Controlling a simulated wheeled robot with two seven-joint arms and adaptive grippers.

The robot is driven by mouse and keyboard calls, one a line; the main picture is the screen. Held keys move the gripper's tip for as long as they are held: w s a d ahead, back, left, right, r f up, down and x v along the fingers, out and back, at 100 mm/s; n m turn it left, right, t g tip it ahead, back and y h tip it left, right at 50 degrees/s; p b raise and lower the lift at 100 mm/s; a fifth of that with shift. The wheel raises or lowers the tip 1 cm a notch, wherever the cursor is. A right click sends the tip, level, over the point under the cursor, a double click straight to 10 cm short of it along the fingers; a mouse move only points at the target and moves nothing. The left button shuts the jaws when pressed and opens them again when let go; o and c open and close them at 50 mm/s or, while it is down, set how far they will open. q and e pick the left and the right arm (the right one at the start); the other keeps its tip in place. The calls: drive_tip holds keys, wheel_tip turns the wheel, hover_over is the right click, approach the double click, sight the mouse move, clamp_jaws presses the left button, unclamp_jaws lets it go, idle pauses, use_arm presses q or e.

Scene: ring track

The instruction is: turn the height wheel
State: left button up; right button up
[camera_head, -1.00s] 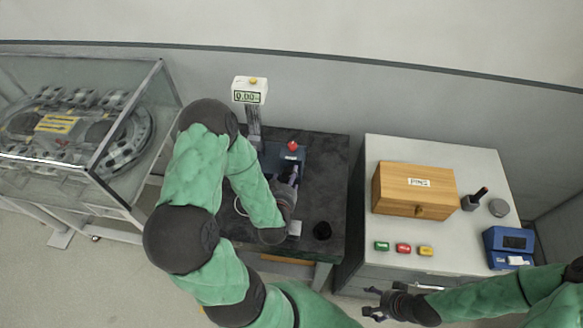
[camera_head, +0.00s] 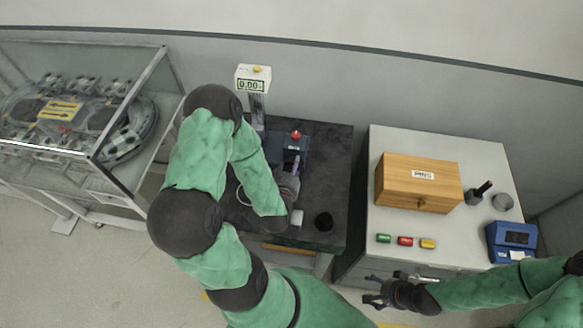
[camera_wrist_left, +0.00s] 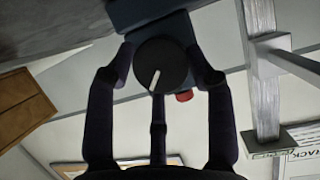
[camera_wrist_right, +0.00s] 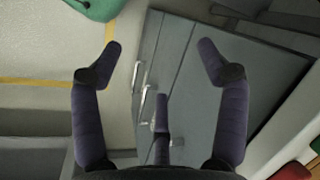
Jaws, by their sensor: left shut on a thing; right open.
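The height wheel (camera_wrist_left: 172,62), a round black knob with a white mark, shows in the left wrist view on the dark blue device (camera_wrist_left: 140,14). My left gripper (camera_wrist_left: 164,72) is shut on it, with fingers on both sides of its rim. In the head view the left gripper (camera_head: 291,172) is at the blue device (camera_head: 318,148) with a red button (camera_head: 296,134), and the wheel is hidden there. A white display (camera_head: 252,84) on a post reads about 0.00. My right gripper (camera_head: 374,289) is open and empty before the grey cabinet; its fingers show spread in its wrist view (camera_wrist_right: 160,50).
On the grey cabinet (camera_head: 400,143) stand a wooden box (camera_head: 415,190), green, red and yellow blocks (camera_head: 405,241), and a blue instrument (camera_head: 512,240). A glass case (camera_head: 130,95) stands left.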

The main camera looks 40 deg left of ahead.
use_arm(q)
drive_tip(key=shift+s+f+b, duration=0.25)
drive_tip(key=shift+f+b, duration=0.05)
drive_tip(key=shift+f, duration=0.1)
drive_tip(key=n+b, duration=0.1)
drive_tip(key=n+h+b, duration=0.1)
drive_tip(key=b, duration=0.1)
drive_tip(key=shift+s+a+f+n+t, duration=0.1)
drive_tip(key=shift+f+n+t, duration=0.1)
drive_tip(key=shift+n+t, duration=0.15)
drive_tip(key=shift+n+t+h+b, duration=0.45)
drive_tip(key=shift+n+h+b, duration=0.45)
drive_tip(key=shift+b, duration=0.3)
drive_tip(key=shift+n+b, duration=0.5)
drive_tip(key=shift+n, duration=0.05)
drive_tip(key=o, duration=1.1)
drive_tip(key=shift+r+t, duration=0.15)
drive_tip(key=shift+t, duration=0.15)
drive_tip(key=shift+r, duration=0.15)
